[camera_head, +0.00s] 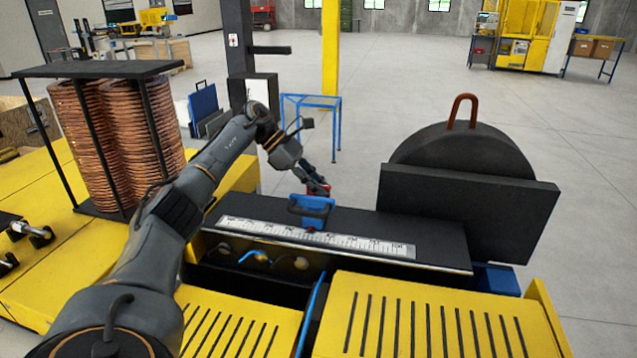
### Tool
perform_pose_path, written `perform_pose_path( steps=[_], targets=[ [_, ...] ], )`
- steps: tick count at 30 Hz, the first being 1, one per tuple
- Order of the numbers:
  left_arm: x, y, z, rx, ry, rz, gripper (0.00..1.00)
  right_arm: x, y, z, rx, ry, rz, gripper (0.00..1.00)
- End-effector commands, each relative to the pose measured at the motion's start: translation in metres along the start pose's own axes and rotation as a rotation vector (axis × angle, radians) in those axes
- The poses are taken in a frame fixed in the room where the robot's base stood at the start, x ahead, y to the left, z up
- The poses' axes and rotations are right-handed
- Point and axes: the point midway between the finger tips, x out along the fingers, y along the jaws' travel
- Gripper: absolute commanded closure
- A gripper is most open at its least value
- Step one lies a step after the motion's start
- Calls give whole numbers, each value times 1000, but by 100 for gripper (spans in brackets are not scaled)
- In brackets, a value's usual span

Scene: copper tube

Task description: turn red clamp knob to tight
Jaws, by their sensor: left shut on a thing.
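The blue clamp (313,206) sits on top of the black rail, behind the silver ruler (320,239). A small part of the red clamp knob (327,189) shows just behind the clamp's upper right side. My left arm reaches in from the left, and my left gripper (318,186) points down at the knob and is shut on it. The fingers hide most of the knob, so its turn angle cannot be told. My right gripper is not in view.
Coiled copper tube (118,138) stands in a black rack at left. A large black disc housing (462,150) and a black plate (468,212) rise right of the clamp. Yellow slotted covers (430,318) lie in front. Open floor lies behind.

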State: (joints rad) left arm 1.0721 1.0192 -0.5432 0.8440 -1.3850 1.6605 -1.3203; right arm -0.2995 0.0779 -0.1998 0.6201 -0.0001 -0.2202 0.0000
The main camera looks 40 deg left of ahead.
Motion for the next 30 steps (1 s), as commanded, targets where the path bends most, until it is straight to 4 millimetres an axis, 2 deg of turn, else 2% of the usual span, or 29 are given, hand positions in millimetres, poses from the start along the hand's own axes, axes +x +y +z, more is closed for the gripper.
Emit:
perform_pose_path(
  steps=[13,14,17,26,30],
  targets=[
    [0,0,0,8,2,-5,100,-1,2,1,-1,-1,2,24],
    [0,0,0,8,2,-5,83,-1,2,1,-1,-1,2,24],
    [0,0,0,8,2,-6,63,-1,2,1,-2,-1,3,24],
    [-1,0,0,7,1,-6,62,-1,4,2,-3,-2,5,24],
    [-10,1,0,6,1,-5,62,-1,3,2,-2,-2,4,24]
  ],
)
